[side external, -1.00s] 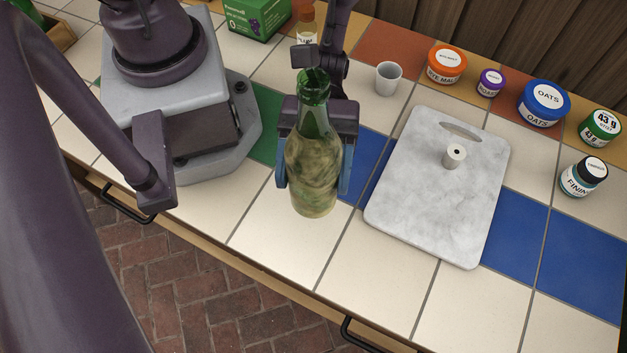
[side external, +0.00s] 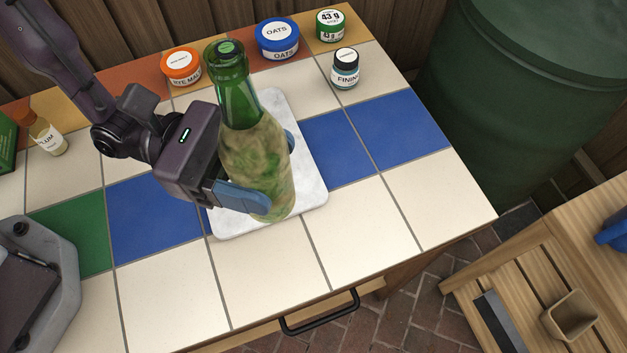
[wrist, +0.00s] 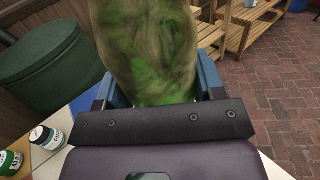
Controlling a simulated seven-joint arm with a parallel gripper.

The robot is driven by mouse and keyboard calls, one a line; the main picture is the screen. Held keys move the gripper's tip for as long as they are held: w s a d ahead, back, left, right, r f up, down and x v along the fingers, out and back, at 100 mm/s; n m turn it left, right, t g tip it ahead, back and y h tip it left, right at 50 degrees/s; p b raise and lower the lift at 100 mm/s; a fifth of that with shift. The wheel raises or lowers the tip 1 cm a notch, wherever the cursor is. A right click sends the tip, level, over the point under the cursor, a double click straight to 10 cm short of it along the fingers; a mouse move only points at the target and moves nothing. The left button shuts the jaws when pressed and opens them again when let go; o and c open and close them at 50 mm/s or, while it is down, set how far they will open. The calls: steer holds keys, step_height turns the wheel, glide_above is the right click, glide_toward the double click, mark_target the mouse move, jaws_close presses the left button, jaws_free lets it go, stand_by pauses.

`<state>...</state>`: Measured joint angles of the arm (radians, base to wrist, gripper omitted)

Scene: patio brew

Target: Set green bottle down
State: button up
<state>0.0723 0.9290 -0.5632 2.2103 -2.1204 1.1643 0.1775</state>
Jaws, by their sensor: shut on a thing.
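The green bottle (side external: 252,150), its glass cloudy and mottled over the body, is upright over the marble board (side external: 308,188) in the side view. My gripper (side external: 272,172) is shut on its body from the left, with blue fingers on either side. The bottle also fills the upper middle of the wrist view (wrist: 150,45). The bottle hides most of the board's middle. I cannot tell whether its base touches the board.
An orange-lidded jar (side external: 182,68), the blue oats jar (side external: 278,40), a green jar (side external: 331,24) and a dark-lidded finings jar (side external: 345,68) stand behind the board. Tiles in front and to the right are clear.

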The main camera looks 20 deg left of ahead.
steer(key=w+d+f+n+t, duration=0.2)
steer(key=w+d+f+t, duration=0.15)
steer(key=w+d, duration=0.5)
steer(key=shift+g+y, duration=0.4)
steer(key=shift+g, duration=0.05)
steer(key=shift+w+d+f, duration=0.35)
steer(key=shift+w+f, duration=0.3)
steer(key=shift+f, duration=0.9)
steer(key=shift+w+d+f, duration=0.4)
steer(key=shift+w+f, duration=0.3)
steer(key=shift+f, duration=0.9)
steer(key=shift+w+d+f, duration=0.35)
steer(key=shift+w+f, duration=0.3)
steer(key=shift+f, duration=0.9)
steer(key=shift+f, duration=0.15)
steer(key=o, duration=1.1)
steer(key=shift+c, duration=0.2)
